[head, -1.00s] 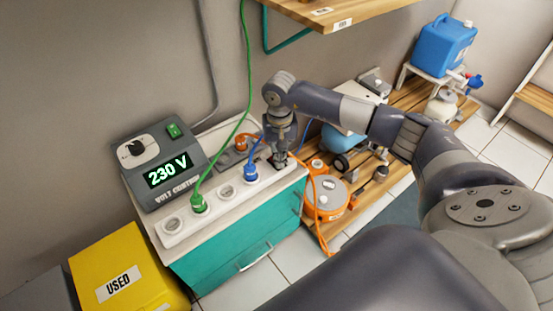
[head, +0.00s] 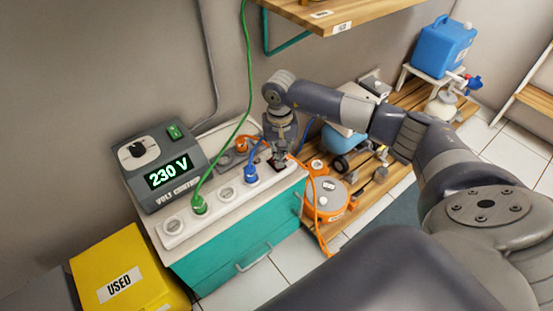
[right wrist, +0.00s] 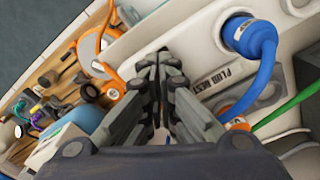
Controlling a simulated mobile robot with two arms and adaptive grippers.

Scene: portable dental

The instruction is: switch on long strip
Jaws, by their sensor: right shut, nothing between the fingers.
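The long white power strip (head: 238,205) lies along the front of the teal cabinet's top. A green plug (head: 199,205) and a blue plug (head: 250,174) sit in it, with bare round sockets between and at the left end. My right gripper (head: 280,163) is shut and empty, pointing down at the strip's right end. A small dark and red patch shows beside its fingertips; I cannot tell if they touch it. In the right wrist view, the shut fingers (right wrist: 160,62) are over the strip (right wrist: 195,25), left of the blue plug (right wrist: 248,36). My left gripper is not in view.
A voltage unit (head: 162,160) reading 230 V stands left on the cabinet (head: 236,245). A grey strip with an orange plug (head: 243,143) lies behind. An orange cable reel (head: 326,206) is right of the cabinet; a wooden shelf (head: 345,12) overhangs behind.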

